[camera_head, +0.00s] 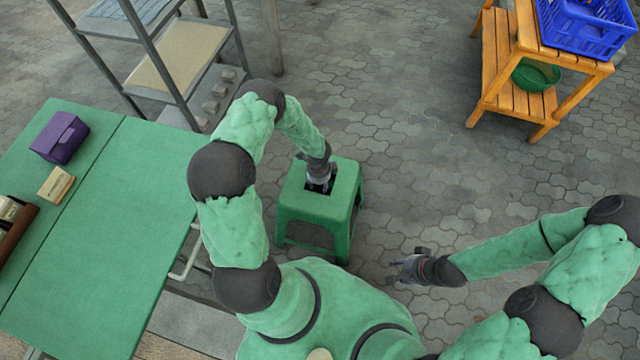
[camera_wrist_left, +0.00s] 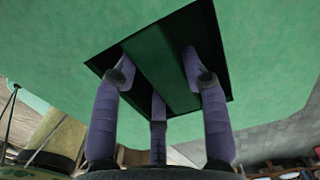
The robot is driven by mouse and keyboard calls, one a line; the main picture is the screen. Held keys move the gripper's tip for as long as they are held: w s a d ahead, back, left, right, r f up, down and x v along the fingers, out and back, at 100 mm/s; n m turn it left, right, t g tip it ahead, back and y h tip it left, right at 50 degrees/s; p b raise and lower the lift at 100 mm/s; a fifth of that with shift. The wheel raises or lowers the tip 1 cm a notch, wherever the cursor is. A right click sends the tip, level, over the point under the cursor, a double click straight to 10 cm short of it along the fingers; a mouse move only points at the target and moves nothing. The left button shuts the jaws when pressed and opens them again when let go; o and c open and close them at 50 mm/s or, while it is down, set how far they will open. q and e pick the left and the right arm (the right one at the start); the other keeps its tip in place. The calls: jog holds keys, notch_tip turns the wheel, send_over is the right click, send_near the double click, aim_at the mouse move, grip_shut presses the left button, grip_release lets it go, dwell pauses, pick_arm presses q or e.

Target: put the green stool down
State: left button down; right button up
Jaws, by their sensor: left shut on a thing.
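The green stool (camera_head: 300,204) stands upright in the middle of the head view, right of the green table, with a square opening in its seat. My left gripper (camera_head: 319,184) reaches down into that opening from above. In the left wrist view the seat (camera_wrist_left: 60,50) fills the upper part, and the purple fingers of my left gripper (camera_wrist_left: 158,72) are in the hole, shut on the stool on both sides of its green crossbar. I cannot tell whether the stool's feet touch the floor. My right gripper (camera_head: 402,269) is empty and looks open, low and to the right of the stool.
The green table (camera_head: 120,230) at left holds a purple box (camera_head: 60,138) and a small wooden block (camera_head: 56,185). A metal rack (camera_head: 180,55) stands behind. A wooden stand (camera_head: 500,55) at upper right carries a blue crate (camera_head: 585,35). Paving between stool and stand is clear.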

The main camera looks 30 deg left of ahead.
pick_arm(q)
jog(key=shift+f, duration=0.1)
jog(key=c, duration=0.6)
grip_release()
jog(key=shift+c, duration=0.2)
notch_tip(320, 180, up, 12)
jog(key=p, duration=0.5)
jog(key=s+d+r+n+h, duration=0.2)
jog(key=s+d+n+h, duration=0.2)
jog(key=s+d+n, duration=1.2)
jog(key=shift+s+d+n, duration=0.15)
jog(key=shift+d+n, duration=0.75)
jog(key=shift+d, duration=0.05)
